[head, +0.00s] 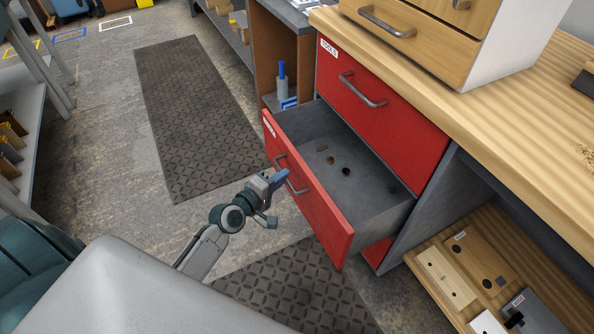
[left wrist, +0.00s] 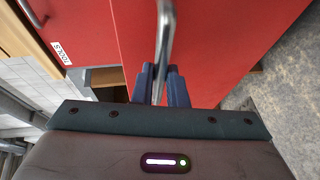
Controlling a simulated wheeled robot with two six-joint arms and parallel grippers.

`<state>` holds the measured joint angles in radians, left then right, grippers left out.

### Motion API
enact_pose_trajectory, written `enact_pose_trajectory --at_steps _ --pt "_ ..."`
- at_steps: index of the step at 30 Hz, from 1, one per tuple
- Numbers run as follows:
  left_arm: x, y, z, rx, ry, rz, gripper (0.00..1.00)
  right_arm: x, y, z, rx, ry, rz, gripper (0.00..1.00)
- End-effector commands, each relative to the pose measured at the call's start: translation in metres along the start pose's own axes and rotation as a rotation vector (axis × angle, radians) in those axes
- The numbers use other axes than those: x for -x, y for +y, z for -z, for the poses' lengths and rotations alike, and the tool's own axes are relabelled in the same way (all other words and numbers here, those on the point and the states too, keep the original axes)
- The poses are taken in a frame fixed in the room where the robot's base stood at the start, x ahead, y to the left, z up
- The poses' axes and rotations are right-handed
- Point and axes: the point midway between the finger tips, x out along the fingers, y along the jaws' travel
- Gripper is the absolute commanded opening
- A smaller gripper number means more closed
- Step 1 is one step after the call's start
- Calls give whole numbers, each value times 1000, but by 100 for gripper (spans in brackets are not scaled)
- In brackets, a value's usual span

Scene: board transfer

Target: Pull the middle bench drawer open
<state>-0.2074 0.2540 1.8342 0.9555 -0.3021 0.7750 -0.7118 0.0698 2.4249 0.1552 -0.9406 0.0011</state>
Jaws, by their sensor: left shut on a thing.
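The middle bench drawer (head: 318,213) has a red front and a grey inside, and it stands well open in the head view. Its red front also fills much of the left wrist view (left wrist: 215,50). My left gripper (head: 283,180) is at the drawer's handle (head: 293,178), shut on it. In the left wrist view the blue fingers (left wrist: 161,85) stand on both sides of the metal handle bar (left wrist: 164,40). Several small items (head: 331,160) lie on the drawer floor. My right gripper does not show.
A shut red drawer labelled TOOLS (head: 375,115) is above the open one. A wooden drawer box (head: 425,45) stands on the bench top (head: 520,150). A low wooden shelf (head: 465,240) holding boards is at right. Dark mats (head: 190,100) lie on the floor.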

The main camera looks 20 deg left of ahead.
Motion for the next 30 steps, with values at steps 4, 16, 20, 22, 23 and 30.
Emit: enact_pose_trajectory --at_steps 4,16,20,22,23,30 --pt "27 -8 11 -3 -2 5 0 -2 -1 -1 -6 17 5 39" --pt "57 -14 23 0 0 2 0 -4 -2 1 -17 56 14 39" --pt "58 -14 24 0 0 2 0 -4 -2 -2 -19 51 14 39" --pt "58 -14 24 0 0 2 0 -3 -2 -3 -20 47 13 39" --pt "58 -14 24 0 0 2 0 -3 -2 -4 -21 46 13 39" --pt "58 -14 24 0 0 2 32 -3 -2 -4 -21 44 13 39"
